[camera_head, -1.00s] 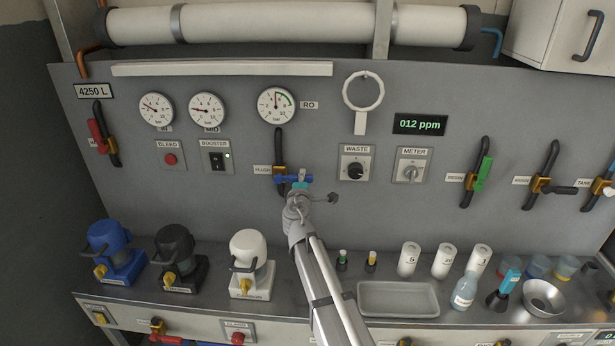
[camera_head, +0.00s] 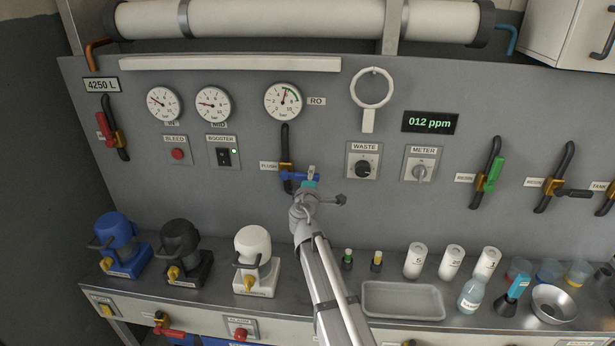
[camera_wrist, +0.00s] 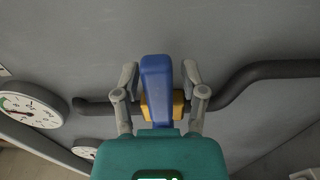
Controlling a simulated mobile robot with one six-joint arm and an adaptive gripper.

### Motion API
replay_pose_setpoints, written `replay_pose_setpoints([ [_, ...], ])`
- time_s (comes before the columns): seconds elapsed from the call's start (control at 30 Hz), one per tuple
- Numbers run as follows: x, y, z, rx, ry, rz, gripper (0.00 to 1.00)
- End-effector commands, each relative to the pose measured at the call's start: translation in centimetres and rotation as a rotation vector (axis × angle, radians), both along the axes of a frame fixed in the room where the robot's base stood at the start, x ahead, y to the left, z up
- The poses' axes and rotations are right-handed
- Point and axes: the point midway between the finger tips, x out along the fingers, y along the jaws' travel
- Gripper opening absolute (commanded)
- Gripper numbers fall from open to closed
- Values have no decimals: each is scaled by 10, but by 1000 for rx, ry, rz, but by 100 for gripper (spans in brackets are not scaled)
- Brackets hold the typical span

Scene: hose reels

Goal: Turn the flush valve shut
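The flush valve has a blue lever handle (camera_head: 291,176) beside the FLUSH label, on a vertical black hose (camera_head: 285,140). In the wrist view the blue handle (camera_wrist: 157,85) lies crosswise to the black hose (camera_wrist: 270,72), in front of the brass valve body (camera_wrist: 178,106). My gripper (camera_head: 311,177) is at the handle's right end. In the wrist view my gripper (camera_wrist: 160,78) is open, with one finger on each side of the handle and a visible gap to both. The handle's near end is hidden by the gripper's teal body.
The BOOSTER switch (camera_head: 223,157) is to the left. Below stand a white-topped pump (camera_head: 254,248), small vials (camera_head: 347,258) and a grey tray (camera_head: 402,300).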

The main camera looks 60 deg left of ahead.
Motion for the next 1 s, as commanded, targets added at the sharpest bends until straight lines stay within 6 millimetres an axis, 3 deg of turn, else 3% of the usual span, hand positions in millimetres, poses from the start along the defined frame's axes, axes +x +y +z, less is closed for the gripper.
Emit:
replay_pose_setpoints([
  [0.57,-9,-3,0,-1,-2,9,69],
  [1.0,-44,-50,0,-1,-2,10,69],
])
